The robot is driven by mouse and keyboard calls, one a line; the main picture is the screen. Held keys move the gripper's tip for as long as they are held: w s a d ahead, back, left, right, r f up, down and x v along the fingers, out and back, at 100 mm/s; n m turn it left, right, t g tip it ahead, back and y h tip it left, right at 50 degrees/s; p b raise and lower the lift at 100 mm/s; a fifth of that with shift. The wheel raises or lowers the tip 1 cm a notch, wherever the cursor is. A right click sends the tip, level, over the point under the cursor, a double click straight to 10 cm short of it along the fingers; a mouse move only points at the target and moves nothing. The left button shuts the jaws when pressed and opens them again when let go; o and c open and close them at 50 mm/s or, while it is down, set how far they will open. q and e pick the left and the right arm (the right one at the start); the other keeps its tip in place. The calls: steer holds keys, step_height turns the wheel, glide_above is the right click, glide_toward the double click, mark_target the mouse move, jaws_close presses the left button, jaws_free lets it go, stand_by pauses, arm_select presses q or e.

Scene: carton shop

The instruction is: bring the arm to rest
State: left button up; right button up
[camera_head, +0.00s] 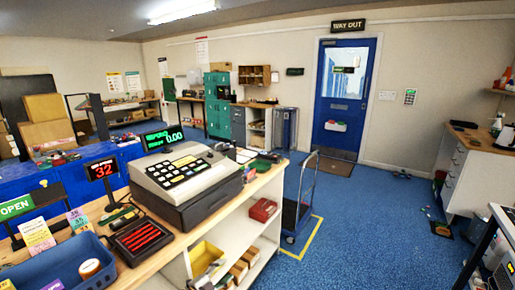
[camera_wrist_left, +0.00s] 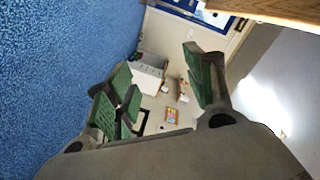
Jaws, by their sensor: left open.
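My left gripper (camera_wrist_left: 157,64) shows in the left wrist view. Its two green-padded fingers stand wide apart with nothing between them. Beyond the fingers I see blue floor, a pale wall and a white cabinet (camera_wrist_left: 148,76), all turned on their side. I cannot make out either gripper clearly in the head view, and the right gripper does not show. No arm is clearly visible in the head view.
A wooden-topped counter (camera_head: 152,255) fills the lower left, with a till (camera_head: 188,178), a blue bin (camera_head: 60,265) and a red-slotted tray (camera_head: 140,238). A trolley (camera_head: 298,208) stands right of it. Blue floor (camera_head: 365,220) is open towards the blue door (camera_head: 343,95).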

arm_select(q)
steer(key=s+a+f+n+g+y, duration=0.2)
steer(key=s+a+f+n+y, duration=0.3)
steer(key=s+f, duration=0.85)
steer(key=s+a+f+n+g+y, duration=0.25)
steer(key=s+a+f+n, duration=0.3)
steer(key=s+f, duration=0.85)
steer(key=s+a+f+n+g+y, duration=0.1)
steer(key=s+f, duration=0.4)
steer(key=s, duration=0.6)
steer(key=s+a+f+n+g, duration=0.1)
steer(key=s+f+g, duration=0.3)
steer(key=s, duration=0.7)
steer(key=s+a+f+n+g+y, duration=0.1)
steer(key=s+a+f+n+g, duration=0.1)
steer(key=s+f, duration=0.5)
steer(key=s+n, duration=0.1)
steer(key=s, duration=0.4)
steer(key=shift+y, duration=0.35)
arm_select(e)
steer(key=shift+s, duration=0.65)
arm_select(q)
steer(key=shift+g, duration=0.25)
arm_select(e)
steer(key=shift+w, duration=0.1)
